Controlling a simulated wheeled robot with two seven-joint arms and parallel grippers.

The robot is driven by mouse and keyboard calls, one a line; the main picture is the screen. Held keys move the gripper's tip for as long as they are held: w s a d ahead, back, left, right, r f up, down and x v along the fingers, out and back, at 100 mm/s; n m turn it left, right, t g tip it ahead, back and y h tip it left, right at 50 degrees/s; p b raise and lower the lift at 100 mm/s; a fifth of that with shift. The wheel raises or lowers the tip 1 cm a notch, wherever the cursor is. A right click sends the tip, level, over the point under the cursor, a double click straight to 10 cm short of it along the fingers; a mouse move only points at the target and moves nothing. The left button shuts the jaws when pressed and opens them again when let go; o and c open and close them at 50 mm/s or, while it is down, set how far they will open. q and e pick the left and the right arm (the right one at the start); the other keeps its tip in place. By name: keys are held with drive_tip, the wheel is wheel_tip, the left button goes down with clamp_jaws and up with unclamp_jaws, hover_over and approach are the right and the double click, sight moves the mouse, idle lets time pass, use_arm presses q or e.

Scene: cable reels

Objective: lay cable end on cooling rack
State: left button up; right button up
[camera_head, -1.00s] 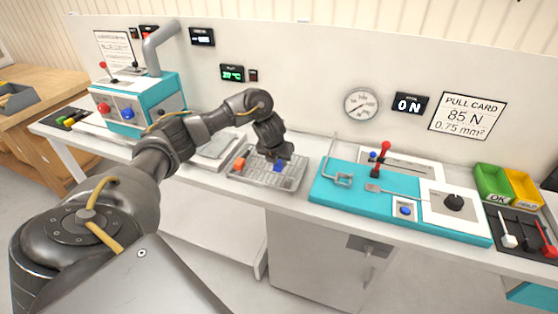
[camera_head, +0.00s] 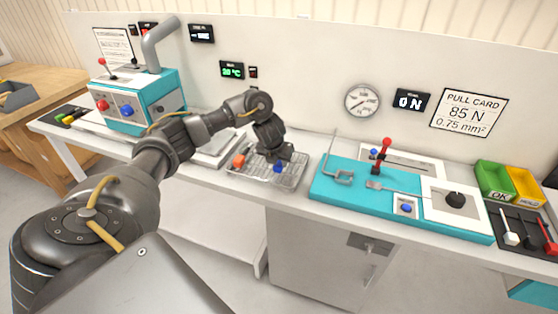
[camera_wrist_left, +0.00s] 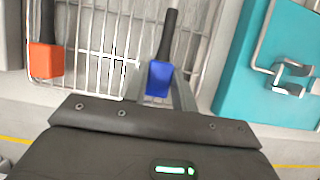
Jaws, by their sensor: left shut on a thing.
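The cooling rack (camera_head: 240,178) is a wire tray on the bench in the head view, and its bars fill the top left of the left wrist view (camera_wrist_left: 100,42). My left gripper (camera_wrist_left: 166,92) is shut on a blue cable end (camera_wrist_left: 158,80) with a black stem. In the head view the gripper (camera_head: 276,158) points down over the right part of the rack, with the blue end (camera_head: 278,168) at its tip. I cannot tell whether the blue end touches the bars. An orange cable end (camera_wrist_left: 46,61) lies on the rack's left side.
A turquoise pull-test station (camera_head: 330,190) with a bent wire hook and red lever stands close to the rack's right. A turquoise machine (camera_head: 150,118) stands at the left. Green (camera_head: 494,178) and yellow (camera_head: 525,185) bins are at the far right.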

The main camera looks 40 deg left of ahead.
use_arm(q)
drive_tip(key=shift+f+b, duration=0.55)
drive_tip(key=shift+f, duration=0.3)
drive_tip(key=o, duration=1.1)
drive_tip(key=shift+p+v, duration=2.25)
drive_tip(key=shift+v, duration=3.2)
wheel_tip(320, 180, up, 11)
drive_tip(key=p, duration=1.1)
drive_tip(key=shift+r, duration=0.1)
drive_tip(key=shift+w, duration=0.1)
